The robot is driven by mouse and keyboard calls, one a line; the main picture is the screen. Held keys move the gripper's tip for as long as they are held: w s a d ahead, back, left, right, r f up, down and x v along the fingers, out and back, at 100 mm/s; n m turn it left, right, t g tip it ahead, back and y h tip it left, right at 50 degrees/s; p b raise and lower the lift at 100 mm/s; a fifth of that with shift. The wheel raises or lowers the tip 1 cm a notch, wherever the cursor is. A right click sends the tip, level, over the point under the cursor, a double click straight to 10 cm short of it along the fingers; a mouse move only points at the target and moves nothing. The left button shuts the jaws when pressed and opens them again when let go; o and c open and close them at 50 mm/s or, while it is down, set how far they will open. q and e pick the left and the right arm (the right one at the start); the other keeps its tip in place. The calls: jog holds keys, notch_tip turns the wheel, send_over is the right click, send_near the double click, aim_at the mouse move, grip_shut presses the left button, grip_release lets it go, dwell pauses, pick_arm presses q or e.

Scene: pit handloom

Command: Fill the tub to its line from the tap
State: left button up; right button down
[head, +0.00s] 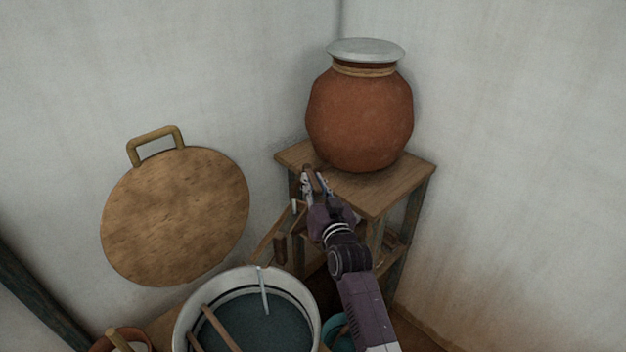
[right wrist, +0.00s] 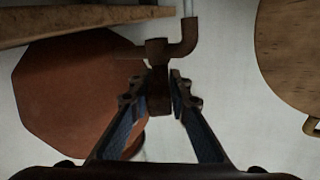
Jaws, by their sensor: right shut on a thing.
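The round white tub (head: 184,322) stands at the bottom of the head view with dark blue-green liquid inside. A pale strip hangs over its far rim and wooden sticks lean in it. I cannot make out its fill line for certain. The brown tap (right wrist: 184,40) shows in the right wrist view, its spout bent toward the picture's top. A thin pale streak lies beyond the spout; I cannot tell if it is water. My right gripper (head: 316,179), also in the right wrist view (right wrist: 161,88), is shut on the tap's handle (right wrist: 158,55). My left gripper is out of view.
A clay pot (head: 360,115) with a pale lid stands on a wooden stand (head: 395,190), close beside my right gripper. A round wooden board (head: 175,215) with a handle leans at the wall. A brown vessel (head: 137,335) and a teal one (head: 342,340) flank the tub.

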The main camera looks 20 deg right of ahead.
jog(key=shift+r, duration=0.3)
jog(key=c, duration=1.9)
grip_release()
jog(key=shift+f, duration=0.1)
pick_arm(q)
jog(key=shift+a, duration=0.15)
pick_arm(e)
jog(key=shift+o, duration=0.5)
jog(key=shift+f, duration=0.1)
jog(key=s, duration=1.2)
jog(key=shift+a, duration=0.2)
jog(key=shift+c, duration=0.2)
